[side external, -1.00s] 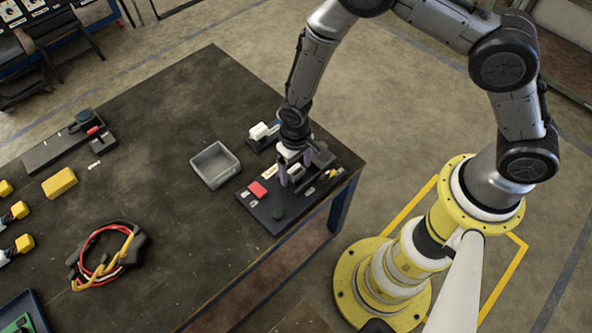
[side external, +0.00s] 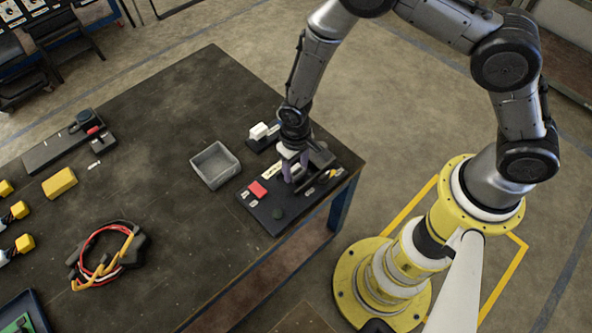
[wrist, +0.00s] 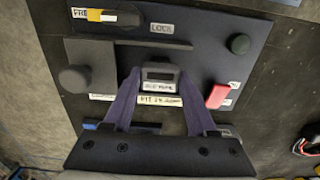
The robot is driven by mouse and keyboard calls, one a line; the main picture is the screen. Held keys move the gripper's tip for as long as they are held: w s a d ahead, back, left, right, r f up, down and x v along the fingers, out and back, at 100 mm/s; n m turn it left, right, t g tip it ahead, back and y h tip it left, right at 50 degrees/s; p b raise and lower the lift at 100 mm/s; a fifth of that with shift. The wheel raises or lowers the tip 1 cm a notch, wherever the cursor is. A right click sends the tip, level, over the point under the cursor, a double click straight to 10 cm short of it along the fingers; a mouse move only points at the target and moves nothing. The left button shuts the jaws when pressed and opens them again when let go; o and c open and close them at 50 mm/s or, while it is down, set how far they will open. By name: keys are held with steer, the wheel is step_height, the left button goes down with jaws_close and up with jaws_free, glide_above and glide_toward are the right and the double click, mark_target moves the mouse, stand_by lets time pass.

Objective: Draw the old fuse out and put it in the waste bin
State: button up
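The old fuse (wrist: 160,72) is a dark block with a pale label at its front, seated in the dark panel (wrist: 215,30). My gripper (wrist: 158,78) has one purple finger on each side of the fuse, and the fingertips appear to press against it. In the side external view my gripper (side external: 295,168) is low over the panel (side external: 262,210), and its fingers hide most of the fuse. A grey open-topped box (side external: 228,179), seemingly the waste bin, stands just left of the panel and looks empty.
A red block (wrist: 216,96), a green knob (wrist: 240,44) and a dark bar with a round knob (wrist: 73,80) surround the fuse. A cable bundle (side external: 105,255) lies farther left.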

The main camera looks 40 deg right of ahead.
mark_target(296, 170)
jaws_close()
steer(key=shift+r, duration=0.15)
steer(key=shift+r, duration=2.85)
